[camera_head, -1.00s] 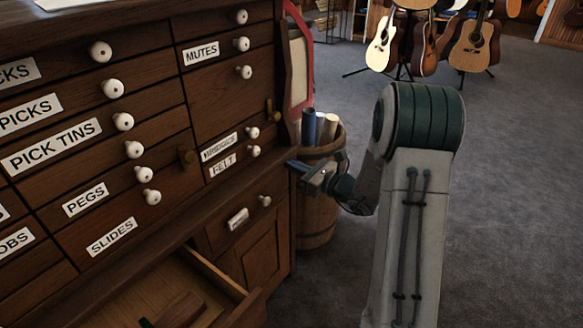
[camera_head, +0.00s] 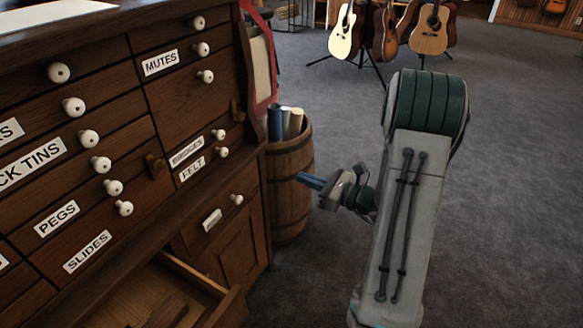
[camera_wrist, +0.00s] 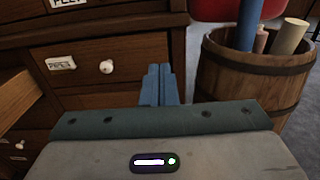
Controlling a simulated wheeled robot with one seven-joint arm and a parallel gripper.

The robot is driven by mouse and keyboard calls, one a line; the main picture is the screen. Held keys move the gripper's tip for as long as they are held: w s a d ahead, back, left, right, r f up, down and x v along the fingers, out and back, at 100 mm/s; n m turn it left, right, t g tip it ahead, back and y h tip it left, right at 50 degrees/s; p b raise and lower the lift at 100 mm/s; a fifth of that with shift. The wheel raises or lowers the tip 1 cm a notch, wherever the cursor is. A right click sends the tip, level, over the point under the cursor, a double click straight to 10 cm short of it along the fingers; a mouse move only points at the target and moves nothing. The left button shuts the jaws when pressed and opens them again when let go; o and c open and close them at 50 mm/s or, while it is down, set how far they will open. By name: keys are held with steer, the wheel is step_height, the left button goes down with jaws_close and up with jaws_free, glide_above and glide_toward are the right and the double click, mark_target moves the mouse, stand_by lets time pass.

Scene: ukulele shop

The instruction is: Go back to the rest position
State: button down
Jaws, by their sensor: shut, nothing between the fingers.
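My gripper (camera_head: 311,181) is in the middle of the head view, with its blue fingers pointing left toward the cabinet. The fingers are shut and hold nothing. In the wrist view the closed fingers (camera_wrist: 157,85) stand in front of the cabinet's lower front. The gripper appears apart from the cabinet and in front of the wooden barrel (camera_head: 289,185). My arm is folded, with its elbow raised at the right of the head view.
A dark wooden cabinet (camera_head: 115,130) with labelled drawers and white knobs fills the left. A low drawer (camera_head: 221,300) stands open with a brown object inside. The barrel holds rolled tubes (camera_head: 284,122). Guitars (camera_head: 432,28) stand at the back. Carpet (camera_head: 520,200) at right is clear.

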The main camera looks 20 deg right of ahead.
steer(key=s+a+r+n+g+h+p, duration=0.1)
steer(key=s+a+r+n+g+p, duration=0.6)
steer(key=r, duration=0.3)
steer(key=s+a+r+n+g+p, duration=0.6)
steer(key=s+a+r+n+p, duration=0.1)
steer(key=r+p, duration=0.25)
steer(key=s+d+r+n+t+h+p, duration=0.1)
steer(key=s+d+r+n+h+p, duration=0.1)
steer(key=r, duration=0.5)
steer(key=s+d+r+n+h+p, duration=0.2)
steer(key=r+n+h+p, duration=0.3)
steer(key=p, duration=0.4)
steer(key=s+d+r+n+t+h+p, duration=0.1)
steer(key=s+r+n+h+p, duration=0.3)
steer(key=r, duration=0.5)
steer(key=shift+d+n+t+p, duration=0.3)
steer(key=shift+d+n+p, duration=0.35)
steer(key=shift+n+p, duration=0.35)
steer(key=shift+a+r, duration=0.1)
